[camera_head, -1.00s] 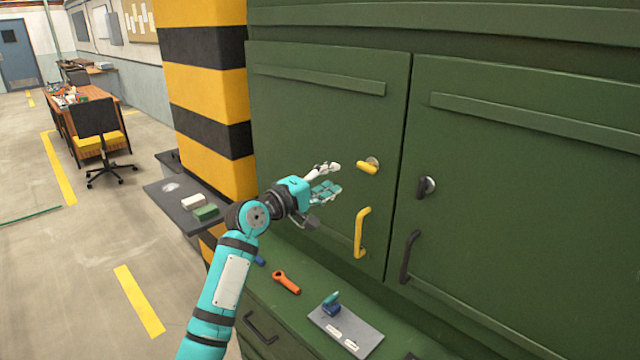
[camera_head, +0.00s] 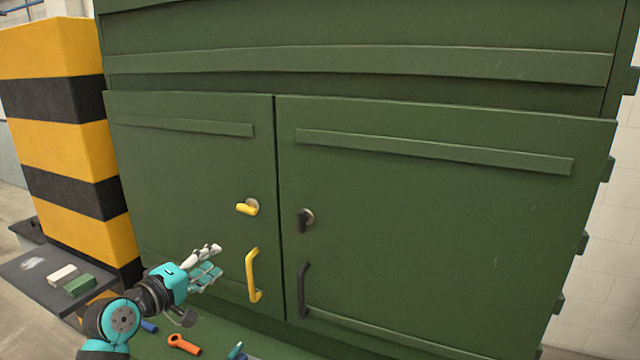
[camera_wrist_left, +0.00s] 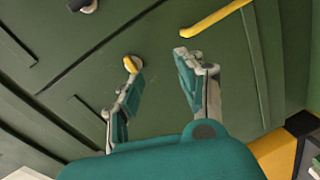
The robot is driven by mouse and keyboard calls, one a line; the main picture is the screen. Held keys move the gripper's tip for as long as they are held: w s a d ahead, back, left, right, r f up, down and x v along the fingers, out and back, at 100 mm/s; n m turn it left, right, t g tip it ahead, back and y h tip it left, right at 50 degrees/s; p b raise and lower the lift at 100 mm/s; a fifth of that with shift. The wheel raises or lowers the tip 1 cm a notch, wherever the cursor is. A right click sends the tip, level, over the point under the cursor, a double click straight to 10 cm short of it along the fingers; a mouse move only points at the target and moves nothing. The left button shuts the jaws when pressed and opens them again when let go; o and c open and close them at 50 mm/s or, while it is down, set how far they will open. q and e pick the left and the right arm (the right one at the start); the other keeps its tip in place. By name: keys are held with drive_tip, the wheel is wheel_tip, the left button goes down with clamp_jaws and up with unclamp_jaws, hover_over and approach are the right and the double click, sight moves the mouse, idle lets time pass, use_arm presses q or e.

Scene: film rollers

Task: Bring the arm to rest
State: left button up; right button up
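My left gripper (camera_head: 209,265) is teal and light grey, in the lower left of the head view, in front of the green cabinet's left door (camera_head: 190,170). Its fingers are apart with nothing between them, which the left wrist view (camera_wrist_left: 160,75) also shows. The yellow latch knob (camera_head: 246,207) is up and right of the fingers, and the yellow handle (camera_head: 252,276) is to their right. In the wrist view the yellow knob (camera_wrist_left: 132,63) appears by the left finger, but I cannot tell whether they touch. My right gripper is out of view.
The right door has a black knob (camera_head: 304,218) and a black handle (camera_head: 302,290). An orange tool (camera_head: 184,345) lies on the green ledge below. A grey shelf (camera_head: 32,268) with a white block and a green block stands left, by a yellow-black striped pillar (camera_head: 70,140).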

use_arm(q)
drive_tip(key=s+d+f+m+g+y, duration=0.1)
drive_tip(key=s+d+f+m+g, duration=0.25)
drive_tip(key=s+f, duration=0.55)
drive_tip(key=s+d+f+m+g+y, duration=0.1)
drive_tip(key=s+d+f+m+g, duration=0.25)
drive_tip(key=s+f, duration=0.55)
drive_tip(key=s+f+m+g+y, duration=0.25)
drive_tip(key=s+f, duration=0.25)
drive_tip(key=s, duration=0.6)
drive_tip(key=s+f+m+g+y, duration=0.1)
drive_tip(key=s+f+m+g, duration=0.25)
drive_tip(key=s, duration=0.65)
drive_tip(key=s+f+b+x, duration=0.1)
drive_tip(key=s+b+x, duration=0.15)
drive_tip(key=x, duration=1.25)
drive_tip(key=s+a+b+x, duration=0.15)
drive_tip(key=s+x, duration=0.25)
drive_tip(key=x, duration=1)
drive_tip(key=s+a+f+b, duration=0.1)
drive_tip(key=s+f+b, duration=0.1)
drive_tip(key=s+f, duration=0.7)
drive_tip(key=s+a+f+g+b, duration=0.1)
drive_tip(key=s+a+f+b, duration=0.1)
drive_tip(key=s+f, duration=0.6)
wheel_tip(320, 180, down, 6)
drive_tip(key=shift+s+f+b, duration=0.1)
drive_tip(key=shift+s+b, duration=0.25)
drive_tip(key=shift+b, duration=0.35)
